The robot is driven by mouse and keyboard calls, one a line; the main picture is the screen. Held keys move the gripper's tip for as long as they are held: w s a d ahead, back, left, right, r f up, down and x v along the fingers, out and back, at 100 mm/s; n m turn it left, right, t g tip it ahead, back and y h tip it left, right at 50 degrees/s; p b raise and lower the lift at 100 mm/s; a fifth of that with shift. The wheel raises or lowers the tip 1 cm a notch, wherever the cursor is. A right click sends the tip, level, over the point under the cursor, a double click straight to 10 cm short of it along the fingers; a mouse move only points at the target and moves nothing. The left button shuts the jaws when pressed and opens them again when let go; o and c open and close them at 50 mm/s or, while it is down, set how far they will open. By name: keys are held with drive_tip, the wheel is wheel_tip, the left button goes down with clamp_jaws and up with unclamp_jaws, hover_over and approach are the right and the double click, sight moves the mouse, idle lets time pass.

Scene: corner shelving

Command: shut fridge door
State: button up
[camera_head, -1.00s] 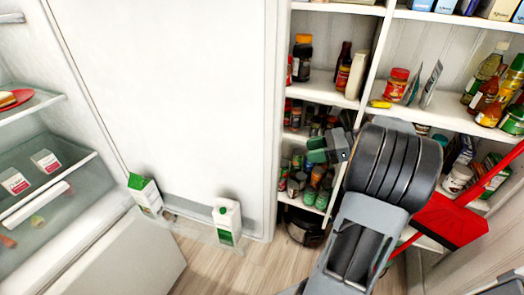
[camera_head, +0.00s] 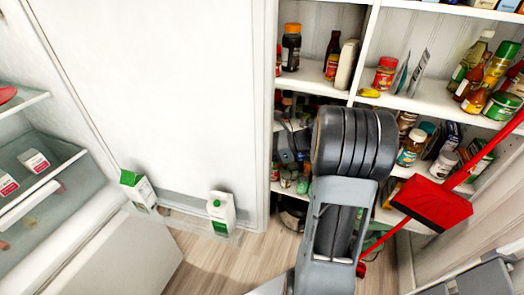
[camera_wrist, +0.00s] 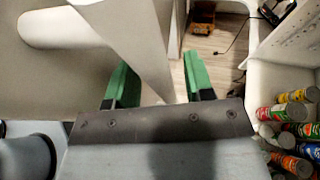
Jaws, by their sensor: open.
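The fridge door (camera_head: 165,90) is the large white panel in the middle of the head view, standing wide open, with its inner face toward me. Two milk cartons, one (camera_head: 138,190) at the left and one (camera_head: 221,212) at the right, stand on its low shelf. The fridge interior (camera_head: 40,130) shows at the far left. My gripper (camera_head: 286,145) is just right of the door's right edge, partly hidden by my wrist. In the wrist view, my gripper (camera_wrist: 156,62) has its green fingers spread, with a pale panel edge beyond them. I cannot tell whether they touch it.
White shelves (camera_head: 400,102) with jars and bottles stand close behind and right of my arm. A red broom or dustpan (camera_head: 432,203) leans at the right. Wooden floor (camera_head: 235,265) is clear below the door. The wrist view shows a yellow object (camera_wrist: 203,20) on the floor.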

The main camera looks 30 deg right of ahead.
drive_tip(key=shift+c, duration=0.3)
clamp_jaws()
drive_tip(key=shift+a, duration=0.1)
